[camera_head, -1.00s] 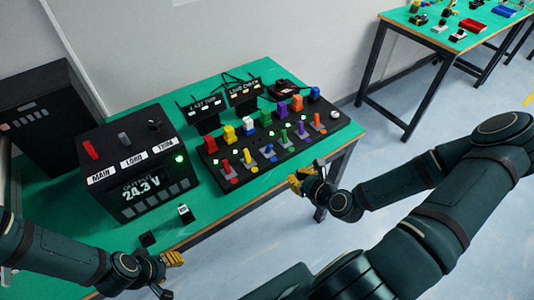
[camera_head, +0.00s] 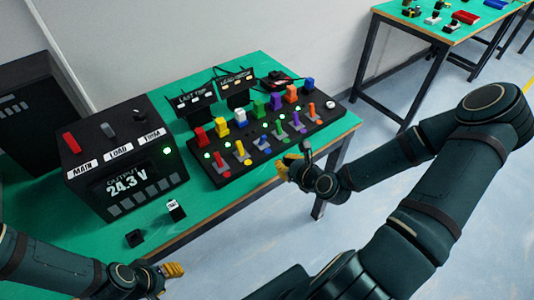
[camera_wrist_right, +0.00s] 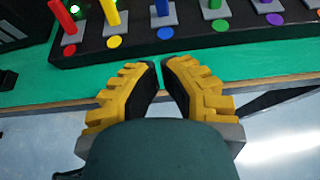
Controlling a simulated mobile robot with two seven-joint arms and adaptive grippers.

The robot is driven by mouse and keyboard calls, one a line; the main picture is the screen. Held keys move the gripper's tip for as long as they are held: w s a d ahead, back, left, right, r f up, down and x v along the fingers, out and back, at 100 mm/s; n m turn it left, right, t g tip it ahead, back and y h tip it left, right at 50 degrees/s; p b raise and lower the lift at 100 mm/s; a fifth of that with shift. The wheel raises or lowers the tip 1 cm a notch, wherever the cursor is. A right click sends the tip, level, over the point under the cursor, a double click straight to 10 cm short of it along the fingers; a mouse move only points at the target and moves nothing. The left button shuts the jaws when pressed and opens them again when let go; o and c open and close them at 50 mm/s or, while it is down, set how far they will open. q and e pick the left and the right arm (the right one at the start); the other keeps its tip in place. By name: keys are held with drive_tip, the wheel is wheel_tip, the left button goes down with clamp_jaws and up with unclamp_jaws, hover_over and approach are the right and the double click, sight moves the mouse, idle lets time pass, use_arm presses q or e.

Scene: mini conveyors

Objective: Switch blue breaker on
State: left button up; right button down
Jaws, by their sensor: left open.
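The black breaker panel (camera_head: 222,183) lies on the green bench with a row of coloured levers. The blue lever (camera_head: 260,139) is third from the left, between yellow and green; its setting is too small to tell. In the right wrist view the blue lever (camera_wrist_right: 162,8) is cut by the top edge, with a blue dot (camera_wrist_right: 165,33) in front of it. My right gripper (camera_wrist_right: 160,66) is in front of the panel, pointing at the blue dot and not touching the lever. Its fingertips are close with a narrow gap, nothing between. My left gripper (camera_head: 180,270) is open and empty by the bench's front edge.
A black power box (camera_head: 125,160) reading 24.3 V stands left of the panel. Taller coloured blocks line the panel's back row, with two small labelled boxes behind. Two small black blocks lie near the front edge. Another bench (camera_head: 400,20) stands at the back right.

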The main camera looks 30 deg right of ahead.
sight(261, 145)
drive_tip(key=b+x, duration=0.1)
drive_tip(key=x, duration=0.4)
drive_tip(key=shift+w, duration=0.1)
drive_tip(key=w, duration=0.3)
drive_tip(key=shift+w+a+r, duration=0.1)
drive_tip(key=shift+r, duration=0.25)
drive_tip(key=shift+w+r, duration=0.15)
drive_tip(key=shift+w, duration=0.35)
use_arm(q)
wheel_tip(261, 145, down, 2)
drive_tip(key=shift+f, duration=0.15)
drive_tip(key=shift+r, duration=0.2)
use_arm(e)
drive_tip(key=shift+r, duration=0.1)
